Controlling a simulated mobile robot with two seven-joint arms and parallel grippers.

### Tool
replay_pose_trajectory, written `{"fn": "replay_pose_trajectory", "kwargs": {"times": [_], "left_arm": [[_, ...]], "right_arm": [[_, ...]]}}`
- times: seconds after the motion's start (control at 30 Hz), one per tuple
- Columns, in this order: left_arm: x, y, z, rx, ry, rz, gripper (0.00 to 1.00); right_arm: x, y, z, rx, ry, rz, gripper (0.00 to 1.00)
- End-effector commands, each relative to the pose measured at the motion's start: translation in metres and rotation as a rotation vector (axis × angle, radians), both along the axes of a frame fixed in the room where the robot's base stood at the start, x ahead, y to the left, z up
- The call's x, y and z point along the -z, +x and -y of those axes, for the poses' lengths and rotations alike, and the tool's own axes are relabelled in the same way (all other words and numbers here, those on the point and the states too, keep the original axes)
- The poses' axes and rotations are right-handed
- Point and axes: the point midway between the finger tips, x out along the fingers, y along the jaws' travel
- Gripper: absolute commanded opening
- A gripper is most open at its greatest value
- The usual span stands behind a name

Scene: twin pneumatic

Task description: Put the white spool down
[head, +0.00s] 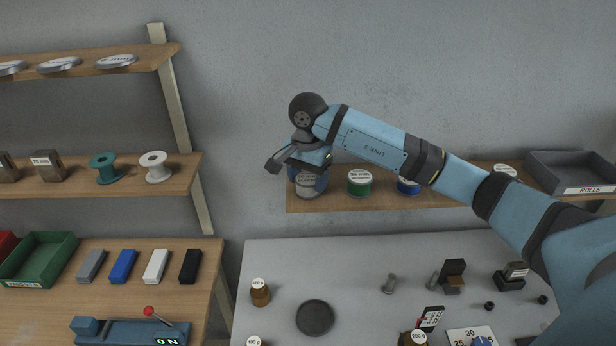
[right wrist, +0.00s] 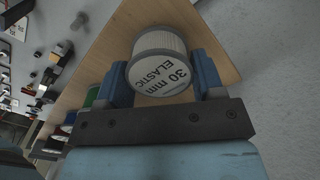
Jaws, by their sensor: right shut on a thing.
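The white spool (right wrist: 160,62), labelled "30 mm ELASTIC", is between the two blue fingers of my right gripper (right wrist: 161,76), which is shut on it. In the head view the white spool (head: 309,190) shows below my right gripper (head: 306,177), at the left end of the wall shelf (head: 335,202). It looks about upright. I cannot tell whether its base touches the shelf board. My left gripper is not in view.
A green spool (head: 359,183) and a blue spool (head: 408,186) stand to the right on the same shelf. A grey tray (head: 572,172) marked "ROLLS" is farther right. Another pale spool (head: 155,167) stands on the left rack. A grey worktop (head: 350,260) lies below.

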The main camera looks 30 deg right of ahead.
Motion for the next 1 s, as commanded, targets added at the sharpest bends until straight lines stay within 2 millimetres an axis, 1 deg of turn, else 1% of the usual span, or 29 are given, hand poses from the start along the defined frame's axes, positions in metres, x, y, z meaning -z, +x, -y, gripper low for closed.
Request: {"fn": "replay_pose_trajectory", "kwargs": {"times": [0.13, 0.17, 0.2, 0.27, 0.53, 0.63, 0.67, 0.77, 1.0], "left_arm": [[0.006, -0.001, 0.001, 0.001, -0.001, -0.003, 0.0], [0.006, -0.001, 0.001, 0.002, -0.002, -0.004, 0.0], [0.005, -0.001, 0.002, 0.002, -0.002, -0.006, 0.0], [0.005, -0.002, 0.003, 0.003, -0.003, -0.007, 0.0], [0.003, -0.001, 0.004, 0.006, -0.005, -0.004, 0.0], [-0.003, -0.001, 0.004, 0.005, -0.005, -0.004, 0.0], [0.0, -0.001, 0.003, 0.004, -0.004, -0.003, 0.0], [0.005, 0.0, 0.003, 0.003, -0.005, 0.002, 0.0], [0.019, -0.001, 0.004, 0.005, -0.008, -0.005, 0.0]], "right_arm": [[0.005, 0.0, 0.0, 0.0, -0.001, 0.0, 0.35], [0.004, 0.0, 0.0, 0.0, -0.001, 0.0, 0.64], [0.003, 0.0, 0.0, 0.0, -0.001, 0.0, 0.73], [0.003, 0.0, 0.0, 0.0, 0.0, 0.0, 0.87], [0.002, 0.0, 0.0, 0.0, 0.0, 0.0, 0.88], [-0.003, 0.0, 0.0, 0.0, 0.001, 0.0, 0.88], [-0.004, 0.0, 0.0, 0.0, 0.001, 0.002, 0.88], [-0.018, 0.001, 0.0, 0.0, 0.0, 0.004, 0.88], [-0.073, 0.001, 0.0, 0.0, 0.001, 0.006, 0.88]]}}
